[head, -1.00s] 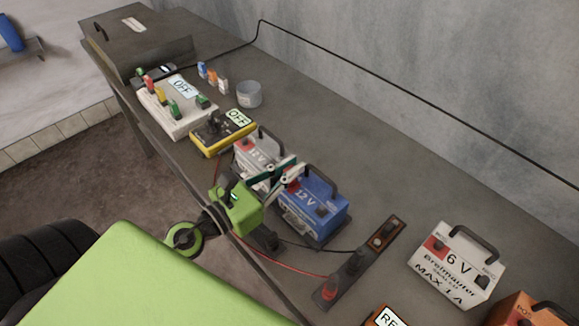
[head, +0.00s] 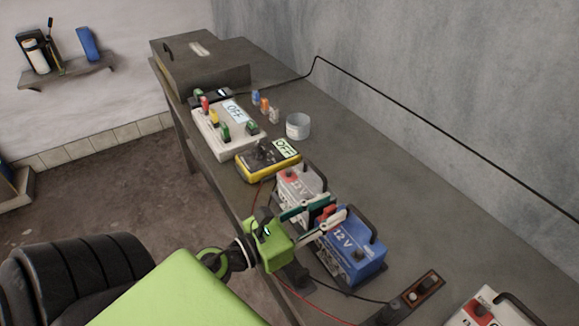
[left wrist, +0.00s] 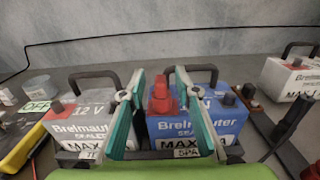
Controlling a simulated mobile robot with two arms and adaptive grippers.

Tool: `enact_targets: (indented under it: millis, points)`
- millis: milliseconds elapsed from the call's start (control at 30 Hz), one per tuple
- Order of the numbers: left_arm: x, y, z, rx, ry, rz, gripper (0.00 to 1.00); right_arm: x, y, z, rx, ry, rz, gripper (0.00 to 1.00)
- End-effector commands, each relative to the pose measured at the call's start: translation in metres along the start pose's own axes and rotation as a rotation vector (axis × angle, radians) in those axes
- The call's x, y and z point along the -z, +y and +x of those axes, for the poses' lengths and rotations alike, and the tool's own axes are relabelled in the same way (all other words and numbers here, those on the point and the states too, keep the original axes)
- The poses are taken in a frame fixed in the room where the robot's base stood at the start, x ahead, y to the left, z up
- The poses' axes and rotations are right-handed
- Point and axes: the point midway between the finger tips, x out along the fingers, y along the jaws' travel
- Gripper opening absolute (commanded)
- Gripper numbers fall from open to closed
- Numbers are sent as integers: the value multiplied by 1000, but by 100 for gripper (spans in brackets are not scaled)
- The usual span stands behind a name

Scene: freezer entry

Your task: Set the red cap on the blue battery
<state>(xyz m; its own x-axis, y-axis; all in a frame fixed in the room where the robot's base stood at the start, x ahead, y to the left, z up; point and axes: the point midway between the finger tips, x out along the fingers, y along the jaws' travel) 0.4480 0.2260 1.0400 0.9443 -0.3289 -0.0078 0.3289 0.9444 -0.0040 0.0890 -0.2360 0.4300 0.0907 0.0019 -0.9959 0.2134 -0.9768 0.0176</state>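The blue battery (head: 352,258), marked 12 V, stands upright on the bench and also shows in the left wrist view (left wrist: 215,101). The red cap (left wrist: 162,97) stands upright at the blue battery's left terminal; its lower edge blends with red there, so I cannot tell how far down it sits. My left gripper (head: 338,206) reaches over the front of the battery. Its two green-edged fingers (left wrist: 161,75) are apart, one each side of the cap, with gaps visible. My right gripper is in neither view.
A white 12 V battery (head: 299,184) stands close on the left. Beyond it are a yellow meter (head: 262,169) reading OFF, a white switch panel (head: 212,133) and a grey cup (head: 298,127). Another white battery (head: 484,310) is at the lower right. The bench behind the batteries is clear.

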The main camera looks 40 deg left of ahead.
Motion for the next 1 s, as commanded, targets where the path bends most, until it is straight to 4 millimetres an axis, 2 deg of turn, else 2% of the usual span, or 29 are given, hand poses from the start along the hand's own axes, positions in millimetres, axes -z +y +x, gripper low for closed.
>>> enact_targets:
  millis: [133, 500, 600, 733, 1000]
  points:
    - [-2, 1, -14, -6, -12, -1, 29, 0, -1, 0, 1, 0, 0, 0]
    - [0, 1, -84, -5, -5, 1, 29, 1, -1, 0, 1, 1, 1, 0]
    - [0, 0, -97, -3, -6, 1, 29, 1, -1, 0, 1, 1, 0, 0]
    - [-1, 0, -106, -1, -8, 3, 29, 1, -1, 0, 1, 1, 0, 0]
    - [-1, 0, -108, 0, -9, 4, 29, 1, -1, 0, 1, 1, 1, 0]
